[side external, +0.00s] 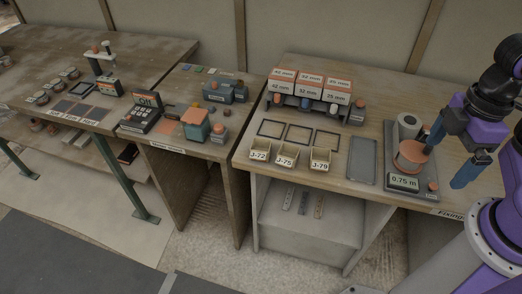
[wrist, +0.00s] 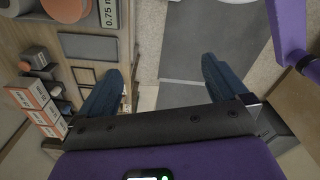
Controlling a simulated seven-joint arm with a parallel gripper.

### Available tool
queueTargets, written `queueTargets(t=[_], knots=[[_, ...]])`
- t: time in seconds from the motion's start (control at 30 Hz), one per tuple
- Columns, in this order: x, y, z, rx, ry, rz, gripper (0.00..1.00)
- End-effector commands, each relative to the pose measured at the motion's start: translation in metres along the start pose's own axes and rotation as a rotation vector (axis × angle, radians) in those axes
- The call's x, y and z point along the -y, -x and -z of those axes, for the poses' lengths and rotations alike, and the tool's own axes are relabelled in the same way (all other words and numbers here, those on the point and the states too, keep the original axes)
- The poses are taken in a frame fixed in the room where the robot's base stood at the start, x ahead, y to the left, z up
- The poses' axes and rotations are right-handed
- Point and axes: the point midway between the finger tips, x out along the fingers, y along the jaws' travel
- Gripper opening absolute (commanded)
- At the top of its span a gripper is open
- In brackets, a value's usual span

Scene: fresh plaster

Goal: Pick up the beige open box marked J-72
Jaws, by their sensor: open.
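The beige open box marked J-72 (side external: 259,151) stands upright at the front left of the right-hand bench in the side external view. It is the leftmost of three similar boxes, beside J-75 (side external: 287,156) and J-79 (side external: 320,160). A square dark frame lies just behind it. My gripper (side external: 445,168) is open and empty, at the right end of the bench, far to the right of the box. In the wrist view my gripper (wrist: 162,67) shows its two blue fingers wide apart. I cannot make out the J-72 box in the wrist view.
A grey tray (side external: 361,160) lies between the boxes and a dark stand holding a orange-brown cylinder (side external: 411,157) and a sign reading 0,75 m (side external: 404,182). A rack of labelled bins (side external: 310,90) stands behind the frames. A cash register (side external: 146,112) stands on the bench further left.

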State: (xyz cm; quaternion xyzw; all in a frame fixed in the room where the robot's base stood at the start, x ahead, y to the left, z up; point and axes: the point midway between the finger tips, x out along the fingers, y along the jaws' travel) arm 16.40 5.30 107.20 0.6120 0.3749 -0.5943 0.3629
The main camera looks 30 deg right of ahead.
Motion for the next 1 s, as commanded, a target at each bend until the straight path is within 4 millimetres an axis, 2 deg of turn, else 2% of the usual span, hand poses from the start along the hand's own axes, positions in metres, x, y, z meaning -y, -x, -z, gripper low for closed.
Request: queueTargets(t=[0.27,0.3,0.4,0.73,0.87,1.0], knots=[[0.0,0.0,0.0,0.0,0.0,0.0,1.0],[0.0,0.0,0.0,0.0,0.0,0.0,0.97],[0.0,0.0,0.0,0.0,0.0,0.0,0.66],[-0.002,0.0,0.003,0.008,0.01,-0.006,0.66],[-0.01,-0.002,0.022,0.052,0.072,-0.043,0.66],[-0.027,-0.007,0.06,0.149,0.203,-0.119,0.66]])
